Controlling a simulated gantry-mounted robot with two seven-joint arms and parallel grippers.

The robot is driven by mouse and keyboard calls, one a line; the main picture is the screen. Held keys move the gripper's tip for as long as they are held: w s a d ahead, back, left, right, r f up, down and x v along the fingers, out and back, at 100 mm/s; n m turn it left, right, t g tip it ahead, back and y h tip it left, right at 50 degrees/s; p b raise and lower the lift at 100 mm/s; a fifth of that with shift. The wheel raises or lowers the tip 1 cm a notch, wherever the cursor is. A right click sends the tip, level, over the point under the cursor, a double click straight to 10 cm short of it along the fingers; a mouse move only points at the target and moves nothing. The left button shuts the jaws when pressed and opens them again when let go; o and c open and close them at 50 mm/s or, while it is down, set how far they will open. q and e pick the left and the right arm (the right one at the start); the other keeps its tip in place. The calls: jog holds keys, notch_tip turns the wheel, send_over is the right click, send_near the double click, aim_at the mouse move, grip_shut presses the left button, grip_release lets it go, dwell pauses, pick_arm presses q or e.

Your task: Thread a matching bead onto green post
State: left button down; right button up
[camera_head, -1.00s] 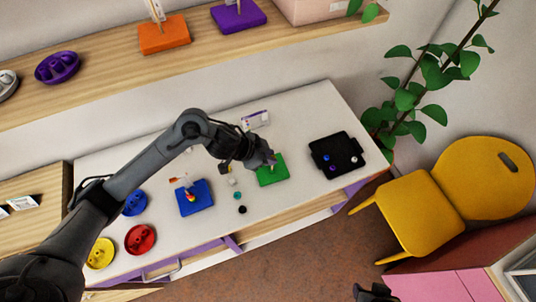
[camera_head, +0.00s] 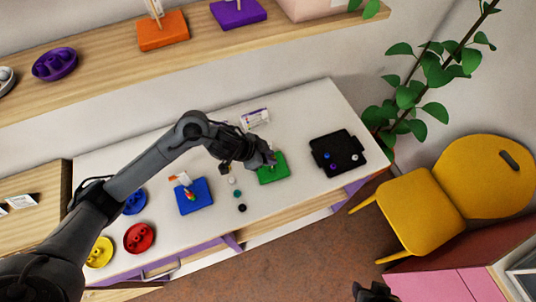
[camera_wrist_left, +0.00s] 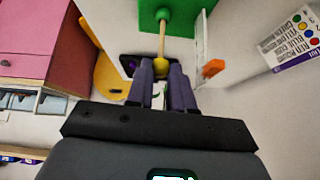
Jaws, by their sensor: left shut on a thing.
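The green board (camera_head: 281,171) lies on the white table, and its wooden post shows in the wrist view (camera_wrist_left: 162,42) with a green piece (camera_wrist_left: 163,13) at its foot. My left gripper (camera_head: 270,160) is over this board. In the wrist view its fingers (camera_wrist_left: 161,68) are shut on a small yellow bead (camera_wrist_left: 160,64) at the free end of the post. I cannot tell whether the post passes into the bead. My right gripper (camera_head: 372,292) is a dark shape at the bottom edge; its fingers are unclear.
A blue board (camera_head: 202,199) with a beaded post stands left. Loose beads (camera_head: 237,194) lie between the boards. A black tray (camera_head: 326,165) with beads is right; red (camera_head: 139,238), blue and yellow dishes are left. A printed card (camera_head: 255,118) stands behind.

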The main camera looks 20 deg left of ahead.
pick_arm(q)
jog(key=shift+f, duration=0.15)
jog(key=c, duration=0.9)
grip_release()
jog(key=p+v, duration=0.2)
jog(key=v, duration=0.9)
